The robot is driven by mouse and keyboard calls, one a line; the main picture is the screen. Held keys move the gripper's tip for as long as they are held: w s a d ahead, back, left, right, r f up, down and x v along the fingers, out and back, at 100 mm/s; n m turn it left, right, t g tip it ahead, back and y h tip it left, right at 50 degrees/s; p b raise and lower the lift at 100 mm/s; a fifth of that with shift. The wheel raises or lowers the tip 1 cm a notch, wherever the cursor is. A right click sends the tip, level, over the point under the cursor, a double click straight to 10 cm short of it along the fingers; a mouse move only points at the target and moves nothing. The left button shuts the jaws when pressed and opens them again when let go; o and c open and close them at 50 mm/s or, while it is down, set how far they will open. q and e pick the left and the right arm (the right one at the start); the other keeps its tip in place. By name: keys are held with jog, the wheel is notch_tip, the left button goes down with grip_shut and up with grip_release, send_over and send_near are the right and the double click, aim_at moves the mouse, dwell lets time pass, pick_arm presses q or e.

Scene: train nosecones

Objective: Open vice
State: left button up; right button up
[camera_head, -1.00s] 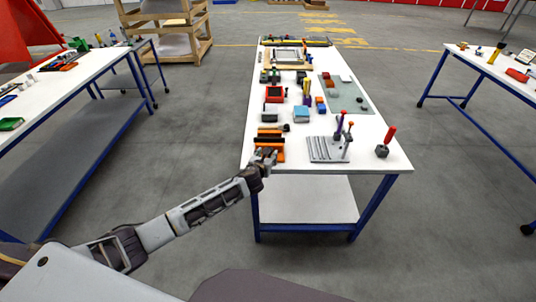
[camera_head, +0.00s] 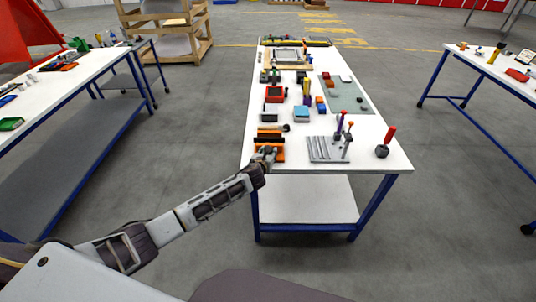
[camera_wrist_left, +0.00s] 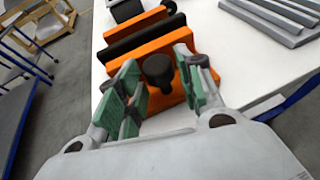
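The vice (camera_head: 268,143) is orange with black jaws and sits at the near left edge of the white central table. It fills the top of the left wrist view (camera_wrist_left: 147,33), where its black round screw knob (camera_wrist_left: 158,70) faces me. My left gripper (camera_head: 266,153) is at the vice's near end. In the left wrist view its green-padded fingers (camera_wrist_left: 160,82) are spread to either side of the knob, with visible gaps. The fingers look open and empty. The knob is hidden behind the gripper in the head view. My right gripper is not in view.
A grey grooved plate (camera_head: 328,149) with upright tools lies right of the vice, and a red-handled tool (camera_head: 386,143) stands farther right. A red box (camera_head: 274,94) and a blue block (camera_head: 301,113) stand behind.

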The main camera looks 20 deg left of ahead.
pick_arm(q)
jog(key=c, duration=0.5)
jog(key=shift+d+n+y, duration=0.15)
jog(key=shift+n+y, duration=0.15)
jog(key=shift+w+d+r+n+g+y, duration=0.1)
jog(key=shift+d+n+g+y, duration=0.1)
jog(key=shift+n+y, duration=0.65)
jog(key=shift+w+d+n+g+y, duration=0.1)
jog(key=shift+n+g+y, duration=0.1)
jog(key=shift+n+y, duration=0.65)
jog(key=n+y, duration=0.1)
jog(key=n+g+y, duration=0.1)
jog(key=shift+w+d+g+y, duration=0.1)
jog(key=shift+d+g+y, duration=0.2)
jog(key=shift+y, duration=0.1)
jog(key=shift+w+d+n+g+y+b, duration=0.15)
jog(key=shift+n+g+y+b, duration=0.8)
jog(key=shift+n+y, duration=0.5)
jog(key=shift+w+n+g+y+b, duration=0.1)
jog(key=shift+n+g+y+b, duration=0.45)
jog(key=shift+n+g+b, duration=0.5)
jog(key=shift+n+b, duration=0.3)
jog(key=shift+b, duration=0.1)
jog(key=shift+w+g, duration=0.1)
jog(key=shift+g, duration=0.2)
